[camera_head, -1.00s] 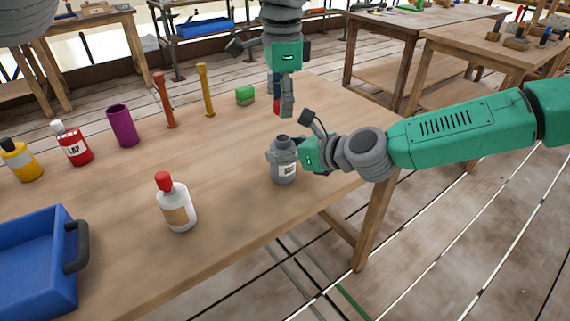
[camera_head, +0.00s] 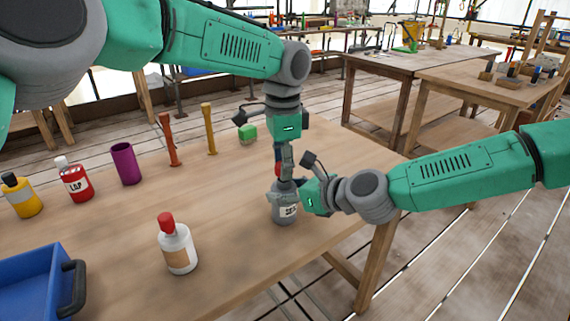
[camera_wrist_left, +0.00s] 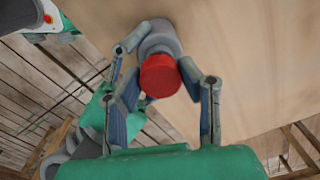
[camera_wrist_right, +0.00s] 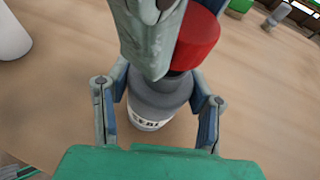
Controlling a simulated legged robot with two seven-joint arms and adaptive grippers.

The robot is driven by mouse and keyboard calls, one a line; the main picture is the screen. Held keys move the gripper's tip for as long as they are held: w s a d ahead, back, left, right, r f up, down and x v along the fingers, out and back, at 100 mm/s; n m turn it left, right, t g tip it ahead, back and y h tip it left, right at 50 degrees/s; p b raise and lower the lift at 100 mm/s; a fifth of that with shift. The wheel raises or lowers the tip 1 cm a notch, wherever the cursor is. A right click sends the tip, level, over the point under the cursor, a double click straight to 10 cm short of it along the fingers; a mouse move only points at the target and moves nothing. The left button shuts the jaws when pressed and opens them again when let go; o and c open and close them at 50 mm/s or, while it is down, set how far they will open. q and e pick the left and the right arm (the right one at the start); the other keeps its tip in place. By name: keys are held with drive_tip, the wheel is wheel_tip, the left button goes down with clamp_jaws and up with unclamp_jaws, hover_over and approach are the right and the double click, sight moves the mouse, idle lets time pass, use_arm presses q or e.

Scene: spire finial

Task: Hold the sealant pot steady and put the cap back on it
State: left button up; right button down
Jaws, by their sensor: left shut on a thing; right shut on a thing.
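The grey sealant pot (camera_head: 284,213) stands upright near the table's edge, its label partly visible. My right gripper (camera_head: 296,190) is shut around its upper body. In the right wrist view the pot (camera_wrist_right: 158,98) sits between both fingers. My left gripper (camera_head: 283,168) points down over the pot, shut on the red cap (camera_head: 278,169). The cap (camera_wrist_left: 160,75) shows between the fingers in the left wrist view. In the right wrist view the cap (camera_wrist_right: 198,40) is at the pot's top, close over a dark neck; I cannot tell whether it is seated.
A white bottle with a red top (camera_head: 177,247) stands left of the pot. The middle tabletop is clear.

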use_arm(q)
drive_tip(key=shift+d+f, duration=0.5)
drive_tip(key=shift+f, duration=0.35)
drive_tip(key=shift+a, duration=0.1)
drive_tip(key=shift+a, duration=0.2)
drive_tip(key=shift+d+f, duration=0.15)
drive_tip(key=shift+f, duration=0.45)
drive_tip(key=o, duration=0.8)
drive_tip(key=shift+r, duration=2.3)
